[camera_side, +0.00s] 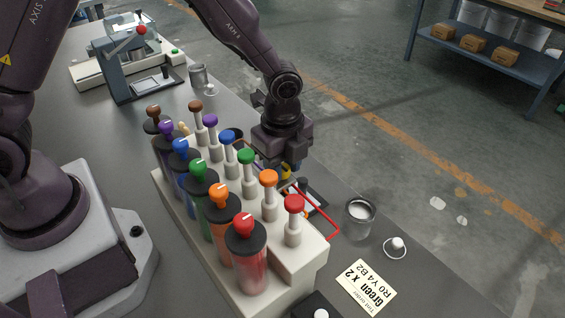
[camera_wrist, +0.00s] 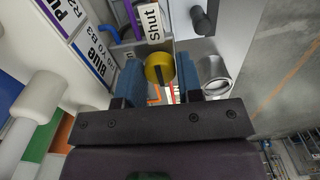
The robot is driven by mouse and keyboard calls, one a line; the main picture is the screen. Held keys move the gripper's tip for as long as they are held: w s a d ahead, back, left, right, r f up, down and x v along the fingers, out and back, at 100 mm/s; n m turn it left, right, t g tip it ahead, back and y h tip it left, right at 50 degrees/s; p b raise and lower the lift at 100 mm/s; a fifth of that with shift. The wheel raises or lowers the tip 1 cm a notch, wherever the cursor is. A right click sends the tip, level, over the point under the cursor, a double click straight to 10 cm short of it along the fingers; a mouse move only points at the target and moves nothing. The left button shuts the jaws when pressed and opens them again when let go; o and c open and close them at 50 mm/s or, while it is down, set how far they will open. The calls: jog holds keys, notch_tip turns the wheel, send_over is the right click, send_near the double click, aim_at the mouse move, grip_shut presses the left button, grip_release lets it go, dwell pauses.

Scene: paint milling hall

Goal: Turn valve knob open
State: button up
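The rest of the valve is hidden.
A white rack (camera_side: 300,262) with several coloured tint cylinders and knobbed plungers stands close beside my gripper. A metal can (camera_side: 359,217), a tint order card (camera_side: 366,287) reading "Green x 2" and a red pipe (camera_side: 325,222) are near. A bench press (camera_side: 140,70) stands farther back.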

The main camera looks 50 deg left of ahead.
jog(key=c, duration=0.4)
jog(key=n, duration=0.3)
jog(key=shift+n, duration=0.3)
jog(key=shift+r+n, duration=0.1)
jog(key=shift+n, duration=1.7)
jog(key=o, duration=0.9)
jog(key=shift+o, duration=0.2)
